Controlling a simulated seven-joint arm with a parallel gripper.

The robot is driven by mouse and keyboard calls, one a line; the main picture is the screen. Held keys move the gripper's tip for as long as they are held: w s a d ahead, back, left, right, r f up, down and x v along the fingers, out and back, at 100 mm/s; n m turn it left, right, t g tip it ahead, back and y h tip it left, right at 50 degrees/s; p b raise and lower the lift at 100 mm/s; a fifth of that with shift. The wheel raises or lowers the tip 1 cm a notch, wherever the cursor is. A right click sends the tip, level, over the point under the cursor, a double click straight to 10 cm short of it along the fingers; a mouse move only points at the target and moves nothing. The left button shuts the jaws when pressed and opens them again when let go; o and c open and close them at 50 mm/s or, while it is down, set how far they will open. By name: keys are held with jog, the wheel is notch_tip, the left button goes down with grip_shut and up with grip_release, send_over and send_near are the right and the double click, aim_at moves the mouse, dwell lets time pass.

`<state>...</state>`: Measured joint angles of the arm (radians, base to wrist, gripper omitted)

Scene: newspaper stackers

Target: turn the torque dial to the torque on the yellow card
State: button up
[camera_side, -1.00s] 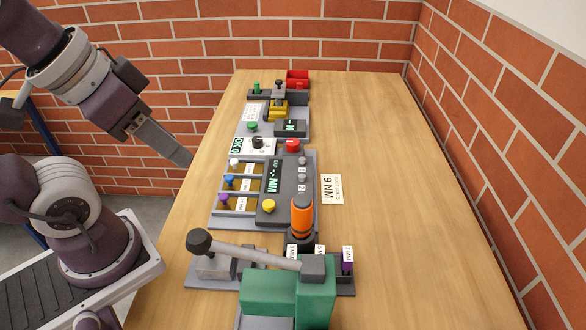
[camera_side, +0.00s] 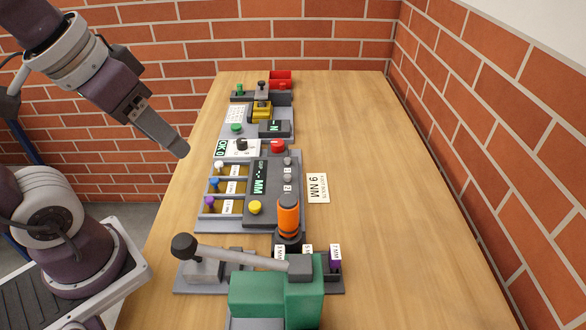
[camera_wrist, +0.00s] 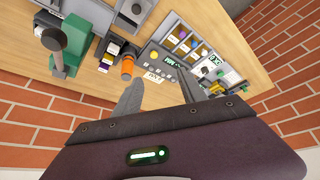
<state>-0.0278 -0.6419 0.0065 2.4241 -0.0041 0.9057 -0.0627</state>
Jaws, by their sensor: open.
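A pale cream card (camera_side: 317,188) lies on the table right of the grey console and reads "9 NM". It also shows in the wrist view (camera_wrist: 153,76), between my fingers. A black knob (camera_side: 241,145), which looks like the dial, stands on a white panel beside a display reading "OK 0" (camera_side: 221,148). Its pointer setting is too small to read. My gripper (camera_side: 179,149) is open and empty, in the air left of the knob and apart from it. The wrist view shows the two fingers (camera_wrist: 161,95) spread apart.
A grey console (camera_side: 270,205) with a red button (camera_side: 278,146) and yellow button (camera_side: 255,207) stands in front of the knob. Nearer are an orange-handled tool (camera_side: 288,215) and a green press (camera_side: 275,298) with a long lever. The table's right side is clear.

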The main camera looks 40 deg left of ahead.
jog(key=w+a+n+g, duration=0.2)
jog(key=w+a+n, duration=0.2)
jog(key=w, duration=0.6)
jog(key=n+g, duration=0.3)
jog(key=n, duration=0.6)
send_over(242, 141)
notch_tip(242, 141, down, 14)
jog(key=shift+d+f, duration=0.1)
jog(key=shift+f, duration=0.1)
jog(key=f, duration=0.7)
jog(key=shift+a, duration=0.2)
jog(key=shift+f, duration=0.4)
grip_shut()
